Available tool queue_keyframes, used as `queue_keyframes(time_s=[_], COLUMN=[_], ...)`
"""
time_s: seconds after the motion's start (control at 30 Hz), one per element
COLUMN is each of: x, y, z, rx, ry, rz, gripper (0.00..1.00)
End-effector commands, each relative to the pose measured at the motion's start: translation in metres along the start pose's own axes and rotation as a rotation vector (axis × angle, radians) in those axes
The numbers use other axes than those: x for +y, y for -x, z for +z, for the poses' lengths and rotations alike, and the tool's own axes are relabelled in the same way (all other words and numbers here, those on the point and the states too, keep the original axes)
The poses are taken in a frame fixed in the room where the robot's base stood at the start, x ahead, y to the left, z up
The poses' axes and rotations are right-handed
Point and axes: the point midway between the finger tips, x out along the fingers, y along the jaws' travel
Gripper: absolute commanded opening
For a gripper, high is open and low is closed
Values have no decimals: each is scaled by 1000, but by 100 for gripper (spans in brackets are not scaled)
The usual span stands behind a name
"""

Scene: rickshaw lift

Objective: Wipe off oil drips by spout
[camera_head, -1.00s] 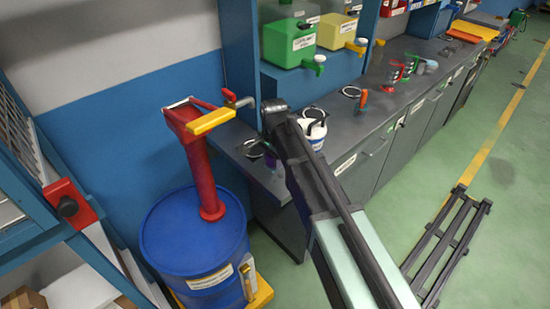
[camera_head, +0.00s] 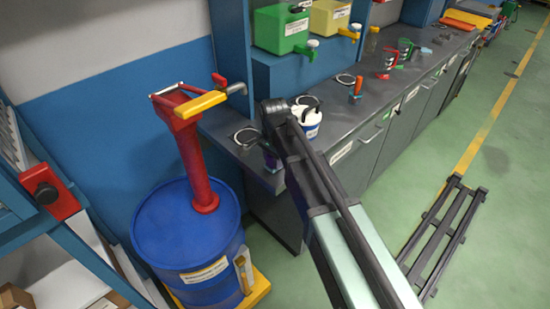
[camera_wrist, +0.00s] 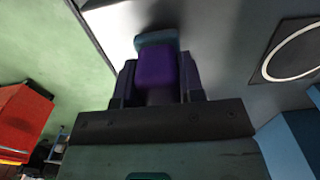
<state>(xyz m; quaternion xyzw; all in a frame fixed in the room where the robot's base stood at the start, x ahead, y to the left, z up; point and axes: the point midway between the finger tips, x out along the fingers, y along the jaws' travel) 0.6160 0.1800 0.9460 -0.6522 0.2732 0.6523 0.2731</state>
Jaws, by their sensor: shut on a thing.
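My gripper (camera_wrist: 157,85) is shut on a purple block with a teal end (camera_wrist: 156,65). In the head view, the purple block (camera_head: 270,158) shows just left of my arm at the front edge of the grey counter, and my fingers are mostly hidden. In the wrist view, the teal end points at the counter top; I cannot tell if it touches. The red hand pump with a grey spout (camera_head: 237,90) stands on a blue drum (camera_head: 172,222) to the left. Green (camera_head: 283,27) and yellow (camera_head: 331,17) containers with taps sit on the shelf. I see no clear oil drips.
On the grey counter (camera_head: 338,125) are a ring-marked plate (camera_head: 243,137) and a white tub (camera_head: 308,118), partly behind my arm. A black pallet (camera_head: 447,235) lies on the open green floor at the right.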

Motion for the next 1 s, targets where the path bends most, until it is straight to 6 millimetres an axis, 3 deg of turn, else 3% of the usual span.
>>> queue_keyframes(time_s=[0.3, 1.0], x=[-26, -21], y=[4, 70], z=[-6, -10], rx=[0, 0], ry=[-8, -17], rz=[0, 0], gripper=[14, 14])
